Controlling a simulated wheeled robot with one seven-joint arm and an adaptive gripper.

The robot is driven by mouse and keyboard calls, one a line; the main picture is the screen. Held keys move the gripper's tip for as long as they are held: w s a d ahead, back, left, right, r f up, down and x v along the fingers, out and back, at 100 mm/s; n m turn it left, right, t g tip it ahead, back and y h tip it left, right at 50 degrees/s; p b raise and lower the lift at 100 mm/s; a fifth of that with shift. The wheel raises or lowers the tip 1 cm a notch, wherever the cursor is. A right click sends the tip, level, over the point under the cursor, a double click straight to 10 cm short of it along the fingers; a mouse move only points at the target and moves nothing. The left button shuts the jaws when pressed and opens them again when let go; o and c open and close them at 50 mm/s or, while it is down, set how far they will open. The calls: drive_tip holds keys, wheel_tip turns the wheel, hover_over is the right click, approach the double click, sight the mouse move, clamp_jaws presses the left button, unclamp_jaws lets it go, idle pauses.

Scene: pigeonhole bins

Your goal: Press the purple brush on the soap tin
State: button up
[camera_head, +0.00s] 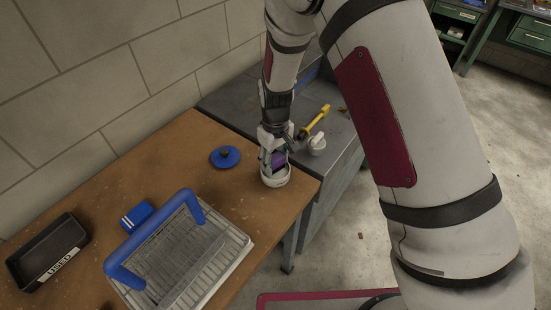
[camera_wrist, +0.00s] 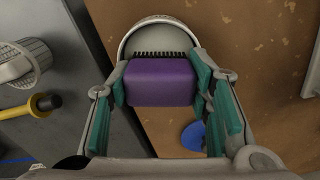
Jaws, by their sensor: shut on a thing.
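The purple brush (camera_wrist: 160,82) is held between the green-padded fingers of my gripper (camera_wrist: 163,95), with its dark bristles toward the tin. It shows as a small purple patch in the head view (camera_head: 278,158). The round white soap tin (camera_head: 275,178) stands on the wooden table near its right corner. In the wrist view the tin's rim (camera_wrist: 160,20) curves around the bristles. My gripper (camera_head: 275,152) is right over the tin, with the brush at or inside its opening. Whether the bristles touch the soap is hidden.
A blue round lid (camera_head: 225,157) lies left of the tin. A yellow-handled tool (camera_head: 315,121) and white cup (camera_head: 316,144) stand on the grey bench.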

drive_tip(key=shift+f, duration=0.4)
drive_tip(key=o, duration=1.1)
drive_tip(key=c, duration=0.4)
drive_tip(key=shift+o, duration=0.2)
drive_tip(key=shift+r, duration=0.15)
drive_tip(key=c, duration=0.9)
drive_tip(key=shift+c, duration=0.3)
